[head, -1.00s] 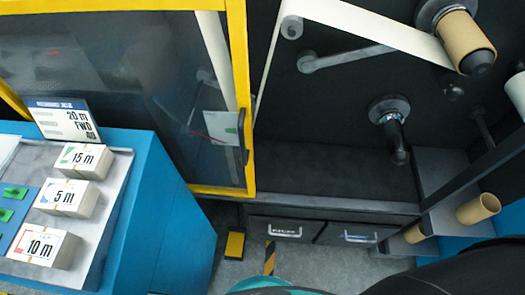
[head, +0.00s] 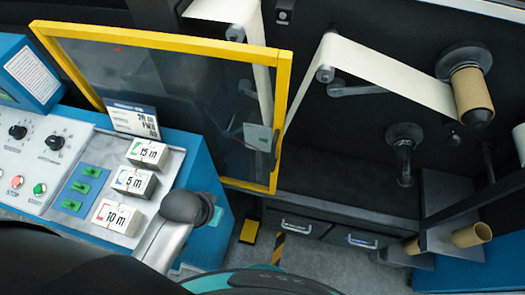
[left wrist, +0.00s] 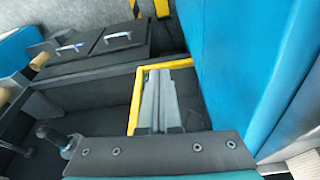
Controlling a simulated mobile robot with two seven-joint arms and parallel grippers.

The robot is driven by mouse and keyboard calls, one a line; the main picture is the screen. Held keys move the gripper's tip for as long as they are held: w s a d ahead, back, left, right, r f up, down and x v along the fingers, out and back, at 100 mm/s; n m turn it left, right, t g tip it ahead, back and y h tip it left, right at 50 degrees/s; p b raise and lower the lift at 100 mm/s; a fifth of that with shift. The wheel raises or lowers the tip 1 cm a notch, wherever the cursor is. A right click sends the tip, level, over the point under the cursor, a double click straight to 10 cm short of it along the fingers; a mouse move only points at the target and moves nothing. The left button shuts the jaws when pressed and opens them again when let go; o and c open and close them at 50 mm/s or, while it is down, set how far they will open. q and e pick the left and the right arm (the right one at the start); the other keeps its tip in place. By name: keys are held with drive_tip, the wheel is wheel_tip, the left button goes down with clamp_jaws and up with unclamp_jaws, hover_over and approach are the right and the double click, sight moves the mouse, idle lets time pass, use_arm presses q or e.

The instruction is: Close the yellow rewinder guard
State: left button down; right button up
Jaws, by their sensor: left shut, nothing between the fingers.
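The yellow rewinder guard (head: 282,100) is a yellow frame around a clear dark panel, with a dark handle (head: 276,150) at its right edge. It stands open, leaving the rollers on the right uncovered. In the left wrist view a yellow frame (left wrist: 137,92) lies around the fingertips; I cannot tell whether they touch it. My left gripper (left wrist: 159,82) is shut and empty, its grey fingers side by side. In the head view part of my left arm shows over the console; its fingers are not clear there. My right gripper is not in view.
A blue control console (head: 205,172) stands at left with buttons, knobs and labelled blocks (head: 133,182). A white web runs to a cardboard core (head: 472,95). Drawers (head: 297,225) are below the machine. An empty core (head: 470,235) sits at lower right.

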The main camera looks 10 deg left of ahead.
use_arm(q)
drive_tip(key=w+d+r+h+p, duration=0.2)
drive_tip(key=w+r+p, duration=0.15)
drive_tip(key=r, duration=0.65)
drive_tip(key=w+a+r+h, duration=0.2)
drive_tip(key=w+h, duration=0.1)
drive_tip(key=w, duration=0.5)
drive_tip(key=w+d+f, duration=0.3)
drive_tip(key=d+f, duration=0.6)
drive_tip(key=shift+f+t+b, duration=0.15)
drive_tip(key=shift+t+b, duration=0.15)
drive_tip(key=shift+b, duration=0.05)
drive_tip(key=shift+w+d, duration=0.1)
drive_tip(key=shift+w, duration=0.05)
